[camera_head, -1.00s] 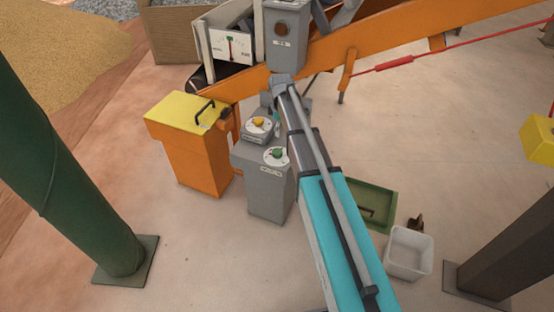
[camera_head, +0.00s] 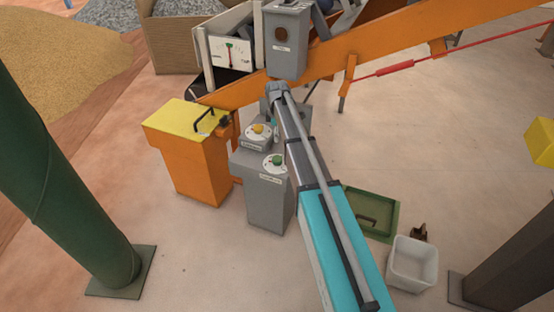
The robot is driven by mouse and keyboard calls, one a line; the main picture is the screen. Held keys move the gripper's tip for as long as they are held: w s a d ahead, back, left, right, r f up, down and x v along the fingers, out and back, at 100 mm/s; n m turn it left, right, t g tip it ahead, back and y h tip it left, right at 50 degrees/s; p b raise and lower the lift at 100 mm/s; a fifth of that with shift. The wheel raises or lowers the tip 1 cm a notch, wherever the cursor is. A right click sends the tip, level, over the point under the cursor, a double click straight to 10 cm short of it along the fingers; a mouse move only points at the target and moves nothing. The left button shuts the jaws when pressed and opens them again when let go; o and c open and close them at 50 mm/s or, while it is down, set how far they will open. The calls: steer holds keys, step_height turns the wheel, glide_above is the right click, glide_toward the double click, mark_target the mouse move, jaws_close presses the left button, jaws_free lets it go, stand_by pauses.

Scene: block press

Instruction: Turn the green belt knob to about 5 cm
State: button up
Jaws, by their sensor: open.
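The green belt knob (camera_head: 277,160) sits on a white round dial on the sloped top of a grey pedestal (camera_head: 268,200). Its pointer setting is too small to read. My gripper (camera_head: 275,125) is open, at the end of my teal and grey arm, mostly hidden by the arm links. It is above and behind the green knob in the picture, near the yellow knob's right side, and apart from the green knob. I see nothing held.
An orange bin with a yellow lid (camera_head: 180,117) is left of the pedestal. A green tray (camera_head: 385,225) and white bin (camera_head: 412,262) lie right. A green post (camera_head: 70,190) stands left.

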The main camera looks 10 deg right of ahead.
mark_target(277, 158)
steer(key=shift+f+b, duration=6.5)
steer(key=shift+f, duration=0.15)
steer(key=shift+d, duration=0.1)
steer(key=c, duration=1.2)
